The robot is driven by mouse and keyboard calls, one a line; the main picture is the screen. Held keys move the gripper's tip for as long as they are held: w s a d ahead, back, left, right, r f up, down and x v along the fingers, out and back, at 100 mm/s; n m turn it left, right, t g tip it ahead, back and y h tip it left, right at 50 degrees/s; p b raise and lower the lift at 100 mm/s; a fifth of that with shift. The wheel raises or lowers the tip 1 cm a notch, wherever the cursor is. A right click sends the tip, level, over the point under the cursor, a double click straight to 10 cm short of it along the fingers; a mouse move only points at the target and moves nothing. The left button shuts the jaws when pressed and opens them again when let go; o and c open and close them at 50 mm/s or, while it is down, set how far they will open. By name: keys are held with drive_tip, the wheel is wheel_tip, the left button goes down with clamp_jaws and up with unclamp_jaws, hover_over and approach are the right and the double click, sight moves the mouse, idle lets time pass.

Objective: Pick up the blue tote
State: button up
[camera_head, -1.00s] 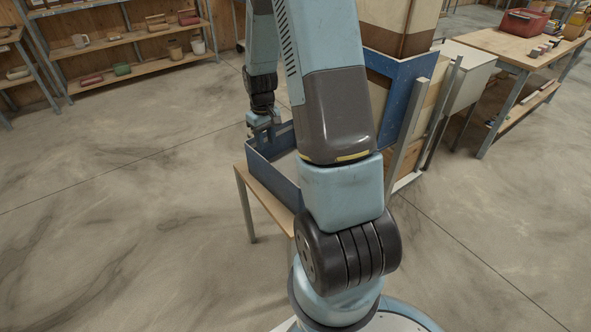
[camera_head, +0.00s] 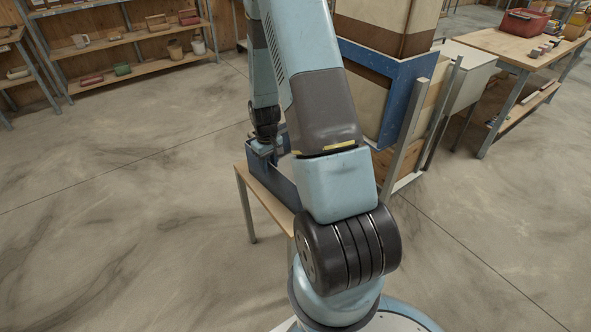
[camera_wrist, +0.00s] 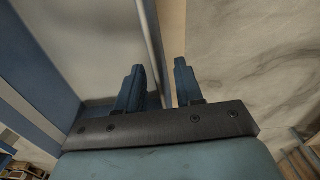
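The blue tote (camera_head: 283,188) stands on a small wooden table, partly hidden behind my arm in the head view. My gripper (camera_head: 262,152) points down at the tote's left wall. In the wrist view my gripper (camera_wrist: 159,68) is open, with its two blue fingers apart. The tote's rim (camera_wrist: 152,38) runs between the fingers, one over the inside and one over the outside. A visible gap remains between the fingers, and I cannot tell whether either touches the wall. Much of the tote's far side is hidden.
The wooden table (camera_head: 243,178) has open concrete floor to its left. A feed mixer with a blue frame (camera_head: 400,98) stands close on the right. A workbench (camera_head: 512,45) is at the back right. Shelves (camera_head: 135,70) stand at the back left.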

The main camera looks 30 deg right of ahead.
drive_tip(key=shift+s+f, duration=0.15)
drive_tip(key=shift+f, duration=1.65)
clamp_jaws()
